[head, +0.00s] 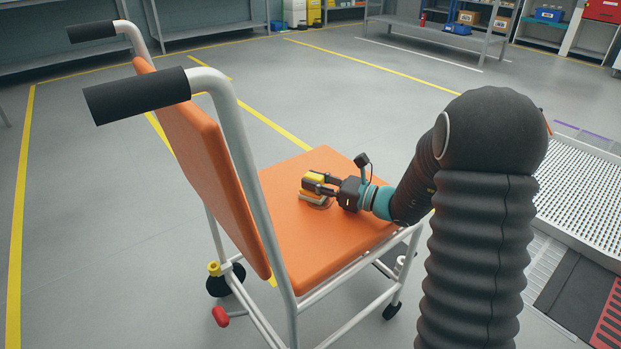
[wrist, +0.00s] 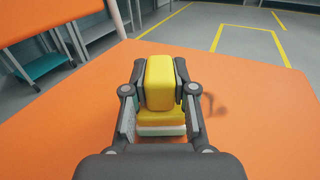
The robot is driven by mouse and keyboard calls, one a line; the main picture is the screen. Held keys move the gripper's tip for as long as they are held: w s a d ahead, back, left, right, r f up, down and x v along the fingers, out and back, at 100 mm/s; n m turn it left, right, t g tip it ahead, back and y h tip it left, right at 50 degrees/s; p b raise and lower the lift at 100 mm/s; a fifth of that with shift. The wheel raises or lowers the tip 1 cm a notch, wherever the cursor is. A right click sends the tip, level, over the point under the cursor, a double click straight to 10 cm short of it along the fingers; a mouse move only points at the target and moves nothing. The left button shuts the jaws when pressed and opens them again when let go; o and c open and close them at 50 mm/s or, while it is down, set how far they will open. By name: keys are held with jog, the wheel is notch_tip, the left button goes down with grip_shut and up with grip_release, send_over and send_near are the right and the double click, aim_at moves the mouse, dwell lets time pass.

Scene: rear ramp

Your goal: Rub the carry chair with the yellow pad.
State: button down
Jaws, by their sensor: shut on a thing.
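The carry chair (head: 325,235) has an orange seat and backrest on a white tube frame with black handle grips. It stands upright on the floor, and its orange seat fills much of the wrist view (wrist: 255,130). My gripper (head: 318,187) is low over the middle of the seat, shut on the yellow pad (head: 313,180). In the wrist view the yellow pad (wrist: 159,82) sits between both fingers, with a pale layer at its base. The pad's underside is hidden, but it appears to rest on or very near the seat.
A perforated metal ramp (head: 585,185) lies to the right. Grey shelves with boxes (head: 440,38) stand at the back. The chair's backrest (head: 195,150) rises left of my gripper. The grey floor with yellow lines is clear behind the chair.

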jog(key=shift+s+d+f, duration=0.2)
jog(key=shift+s+d, duration=0.4)
jog(key=shift+s, duration=0.35)
